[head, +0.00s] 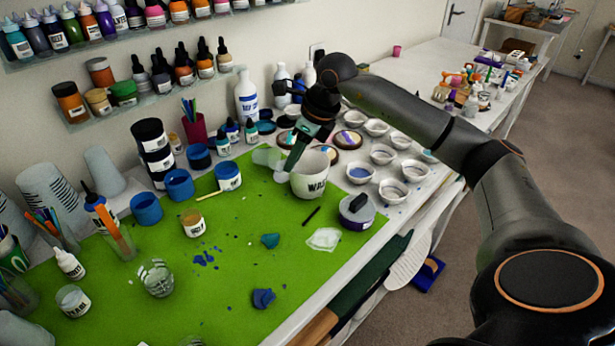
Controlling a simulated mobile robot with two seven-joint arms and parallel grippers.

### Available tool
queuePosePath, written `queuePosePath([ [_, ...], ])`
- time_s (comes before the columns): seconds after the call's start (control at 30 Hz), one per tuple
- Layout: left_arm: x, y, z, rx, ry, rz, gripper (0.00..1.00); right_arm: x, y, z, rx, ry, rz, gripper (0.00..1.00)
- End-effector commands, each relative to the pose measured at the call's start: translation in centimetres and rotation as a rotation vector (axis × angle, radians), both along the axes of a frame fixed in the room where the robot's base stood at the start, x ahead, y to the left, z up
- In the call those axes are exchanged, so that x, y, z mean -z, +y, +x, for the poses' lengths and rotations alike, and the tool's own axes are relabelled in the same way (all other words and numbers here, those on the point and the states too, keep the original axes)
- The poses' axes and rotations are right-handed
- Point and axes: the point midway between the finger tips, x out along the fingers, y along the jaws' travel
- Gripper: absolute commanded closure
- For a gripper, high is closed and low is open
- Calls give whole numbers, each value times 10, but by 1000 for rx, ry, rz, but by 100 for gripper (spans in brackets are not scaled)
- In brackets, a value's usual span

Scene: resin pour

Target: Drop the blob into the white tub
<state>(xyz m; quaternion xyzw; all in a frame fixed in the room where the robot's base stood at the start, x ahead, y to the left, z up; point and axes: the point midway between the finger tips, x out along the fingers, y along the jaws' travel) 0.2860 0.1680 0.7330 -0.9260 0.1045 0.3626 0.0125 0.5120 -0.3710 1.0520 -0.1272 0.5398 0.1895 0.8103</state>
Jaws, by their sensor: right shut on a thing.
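The white tub (312,184) with dark lettering stands upright at the back right of the green mat (225,272). My right gripper (291,163) points down at the tub's left rim, its fingers overlapping the rim in the picture. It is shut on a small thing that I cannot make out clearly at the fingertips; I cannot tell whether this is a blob. A teal blob (270,240) and a blue blob (263,298) lie on the mat in front of the tub. My left gripper is not in view.
Translucent cups (267,157) are just left of the tub. A lidded jar (357,211) stands to its right, with a clear flat piece (324,239) and a dark stick (311,216) nearby. Small white bowls (383,154) are behind. Blue cups (179,185) stand left. The mat's middle is mostly free.

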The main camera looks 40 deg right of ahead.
Motion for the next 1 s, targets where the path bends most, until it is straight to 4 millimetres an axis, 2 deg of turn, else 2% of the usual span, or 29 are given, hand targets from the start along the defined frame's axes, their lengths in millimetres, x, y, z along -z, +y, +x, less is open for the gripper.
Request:
queuePosePath([
  [0.3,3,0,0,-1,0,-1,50,-16,-52,11,521,-1,2,100],
  [0.5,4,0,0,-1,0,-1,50,-24,-74,13,730,0,3,100],
  [0.77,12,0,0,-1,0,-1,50,-17,-81,13,792,1,3,100],
  [1.0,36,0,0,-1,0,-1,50,10,-80,12,790,2,3,100],
])
